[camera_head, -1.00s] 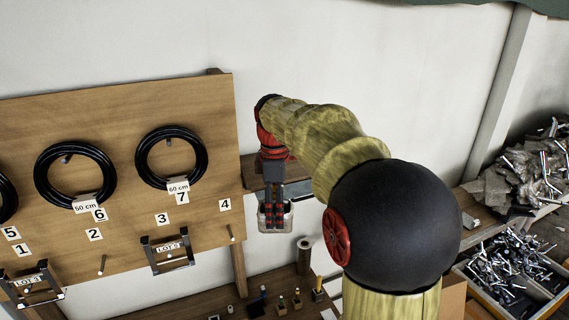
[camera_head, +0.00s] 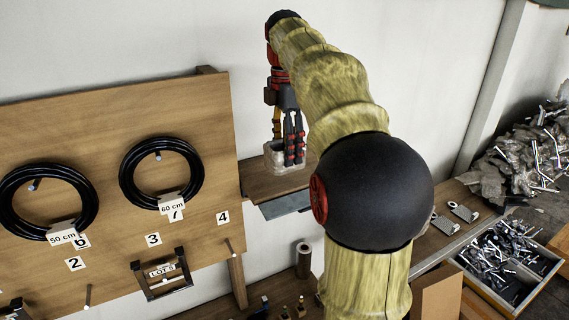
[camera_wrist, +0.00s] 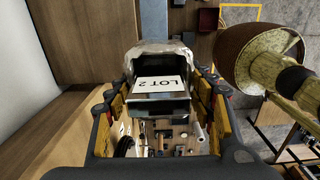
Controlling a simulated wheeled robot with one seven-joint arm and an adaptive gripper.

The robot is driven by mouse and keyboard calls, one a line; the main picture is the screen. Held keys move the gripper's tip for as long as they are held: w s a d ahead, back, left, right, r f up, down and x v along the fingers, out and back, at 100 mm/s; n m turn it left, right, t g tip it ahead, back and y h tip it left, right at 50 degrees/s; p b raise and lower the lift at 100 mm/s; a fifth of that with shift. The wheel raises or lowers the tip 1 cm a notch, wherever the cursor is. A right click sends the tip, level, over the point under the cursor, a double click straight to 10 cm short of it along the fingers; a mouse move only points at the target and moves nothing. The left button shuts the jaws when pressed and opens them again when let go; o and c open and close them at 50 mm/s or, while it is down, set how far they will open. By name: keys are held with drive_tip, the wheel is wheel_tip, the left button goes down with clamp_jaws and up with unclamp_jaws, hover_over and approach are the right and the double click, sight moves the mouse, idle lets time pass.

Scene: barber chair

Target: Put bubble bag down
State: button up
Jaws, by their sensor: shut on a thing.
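The bubble bag (camera_head: 274,158) is a small, pale, translucent pouch hanging in my gripper (camera_head: 293,150) at the wall, right of the wooden board. In the head view it appears over the left part of a brown wooden shelf (camera_head: 262,181); I cannot tell whether it touches it. In the wrist view the crinkled bag (camera_wrist: 152,50) lies between the fingers of my gripper (camera_wrist: 165,92), with a white "LOT 2" label (camera_wrist: 159,84) facing the camera. The fingers are shut on it. The far side of the bag is hidden.
The wooden board (camera_head: 110,115) on the left carries black cable coils (camera_head: 162,173), number tags and a black frame with a lot label (camera_head: 160,273). A brown roll (camera_head: 303,260) stands on the bench below. Metal parts fill a tray (camera_head: 508,255) at right.

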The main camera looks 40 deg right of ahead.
drive_tip(key=w+d+f+p, duration=0.3)
drive_tip(key=w+d+f, duration=0.4)
drive_tip(key=d, duration=0.1)
drive_tip(key=shift+w+f, duration=0.3)
drive_tip(key=shift+f, duration=0.05)
drive_tip(key=shift+w+d+f, duration=0.1)
drive_tip(key=shift+w+f, duration=0.05)
drive_tip(key=shift+f, duration=0.1)
drive_tip(key=shift+w+d+f+p, duration=0.15)
drive_tip(key=shift+f+p, duration=0.75)
drive_tip(key=shift+f, duration=0.9)
drive_tip(key=shift+f, duration=0.15)
drive_tip(key=o, duration=1.1)
